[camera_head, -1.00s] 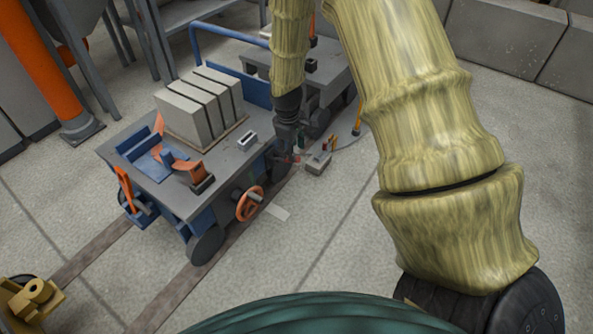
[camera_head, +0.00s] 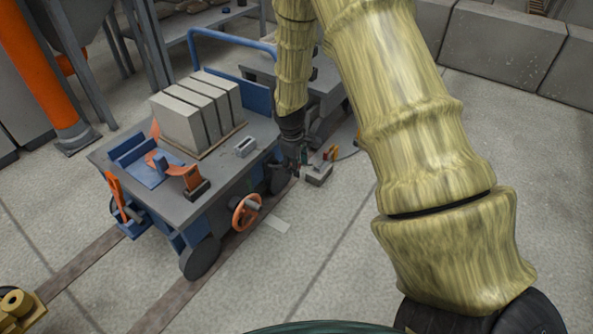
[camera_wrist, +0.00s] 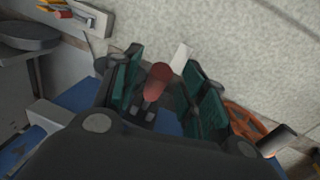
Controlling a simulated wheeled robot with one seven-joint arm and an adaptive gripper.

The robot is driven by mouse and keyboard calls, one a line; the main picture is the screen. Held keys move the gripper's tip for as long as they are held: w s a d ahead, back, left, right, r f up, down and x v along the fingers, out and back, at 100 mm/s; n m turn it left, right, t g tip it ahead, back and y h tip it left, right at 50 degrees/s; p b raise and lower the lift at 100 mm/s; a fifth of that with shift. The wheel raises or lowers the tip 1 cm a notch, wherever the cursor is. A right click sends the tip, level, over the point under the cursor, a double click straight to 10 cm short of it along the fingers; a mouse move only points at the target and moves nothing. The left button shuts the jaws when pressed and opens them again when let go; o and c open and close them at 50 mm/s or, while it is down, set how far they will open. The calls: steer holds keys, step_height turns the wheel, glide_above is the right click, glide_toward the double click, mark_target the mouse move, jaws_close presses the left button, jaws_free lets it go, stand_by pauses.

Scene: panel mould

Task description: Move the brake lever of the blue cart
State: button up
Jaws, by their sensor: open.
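The blue cart (camera_head: 190,180) stands on rails in the head view, with a grey top. A red-knobbed lever (camera_wrist: 158,77) shows in the wrist view, which I take for the brake lever. My gripper (camera_wrist: 166,88) is open, with its teal-padded fingers on either side of the red knob; I cannot tell whether they touch it. In the head view my gripper (camera_head: 298,163) is low beside the cart's right end, and the lever cannot be made out there.
Grey blocks (camera_head: 197,110) are stacked on the cart. An orange handwheel (camera_head: 246,212) sticks out of its near side; it also shows in the wrist view (camera_wrist: 244,122). A small grey box (camera_head: 319,174) lies on the floor right of my gripper. Open floor lies in front.

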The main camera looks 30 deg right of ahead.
steer(key=shift+w+d+f, duration=0.1)
steer(key=shift+f, duration=0.75)
jaws_close()
